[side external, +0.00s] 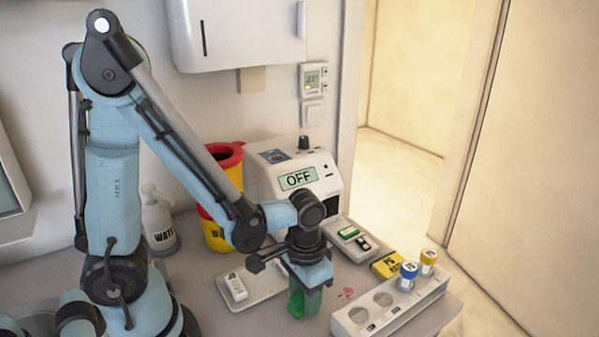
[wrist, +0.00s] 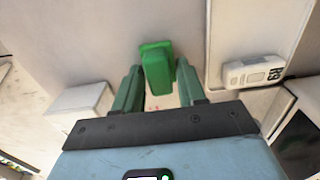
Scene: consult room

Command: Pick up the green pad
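The green pad (wrist: 157,68) is a bright green upright block between my gripper's two darker green fingers in the wrist view. In the side view the pad (side external: 296,304) shows low at the fingers, partly covered by them. My gripper (wrist: 160,80) points down at the table, and its fingers straddle the pad. Narrow gaps show between the pad and both fingers, so the gripper looks open around it. In the side view my gripper (side external: 312,298) is low over the table. The pad's underside is hidden.
A white tray (side external: 265,287) with a small white labelled case (side external: 235,287) lies to the left. A white rack (side external: 352,325) with blue- and yellow-capped vials stands at right. Behind are a yellow box (side external: 388,264), an analyser reading OFF (side external: 262,178) and a small green-topped item (side external: 349,231).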

